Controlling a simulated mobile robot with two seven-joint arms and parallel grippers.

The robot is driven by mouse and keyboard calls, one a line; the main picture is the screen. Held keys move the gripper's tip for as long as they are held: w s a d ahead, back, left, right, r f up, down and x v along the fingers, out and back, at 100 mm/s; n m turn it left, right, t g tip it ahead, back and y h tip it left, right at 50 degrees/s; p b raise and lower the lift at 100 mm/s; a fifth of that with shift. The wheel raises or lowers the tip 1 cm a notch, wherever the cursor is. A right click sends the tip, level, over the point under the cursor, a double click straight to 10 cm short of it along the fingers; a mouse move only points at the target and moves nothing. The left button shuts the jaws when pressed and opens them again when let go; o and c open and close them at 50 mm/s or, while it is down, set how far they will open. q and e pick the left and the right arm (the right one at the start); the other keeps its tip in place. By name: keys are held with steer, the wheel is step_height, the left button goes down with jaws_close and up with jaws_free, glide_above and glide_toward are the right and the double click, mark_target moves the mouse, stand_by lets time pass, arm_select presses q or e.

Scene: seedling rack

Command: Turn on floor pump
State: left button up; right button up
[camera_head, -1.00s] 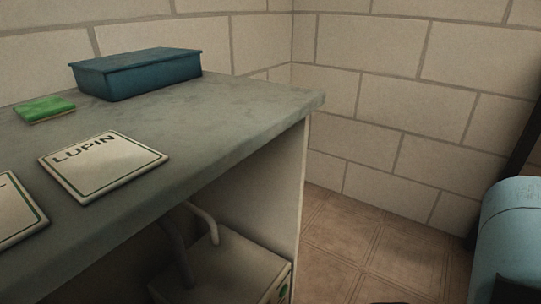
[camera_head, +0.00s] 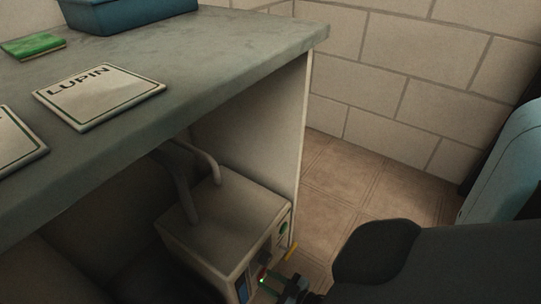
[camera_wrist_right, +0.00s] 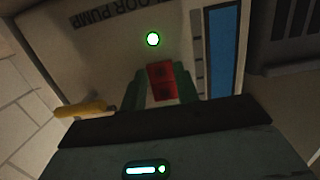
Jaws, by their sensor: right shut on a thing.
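The floor pump (camera_head: 215,225) is a pale box under the bench, with pipes rising from its top. In the right wrist view its front panel (camera_wrist_right: 115,50) fills most of the picture, with part of the "FLOOR PUMP" label readable. A red switch (camera_wrist_right: 160,80) sits on the panel below a lit green lamp (camera_wrist_right: 152,39). My right gripper (camera_head: 282,284) is at the panel. Its dark green fingers (camera_wrist_right: 162,92) are shut on the red switch, one on each side, hiding its edges. My left gripper is not in view.
The bench top (camera_head: 200,85) overhangs the pump. A yellow lever (camera_wrist_right: 82,109) sticks out beside the panel. Tiled floor (camera_head: 365,185) is clear to the right.

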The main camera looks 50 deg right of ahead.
steer(key=o, duration=1)
steer(key=s+p, duration=0.1)
steer(key=s, duration=0.1)
steer(key=s+p, duration=0.1)
steer(key=s, duration=0.2)
steer(key=s+r, duration=0.1)
steer(key=s, duration=0.1)
steer(key=shift+s+d+p, duration=0.3)
steer(key=shift+s+p, duration=0.05)
steer(key=shift+p, duration=0.05)
steer(key=shift+s, duration=0.1)
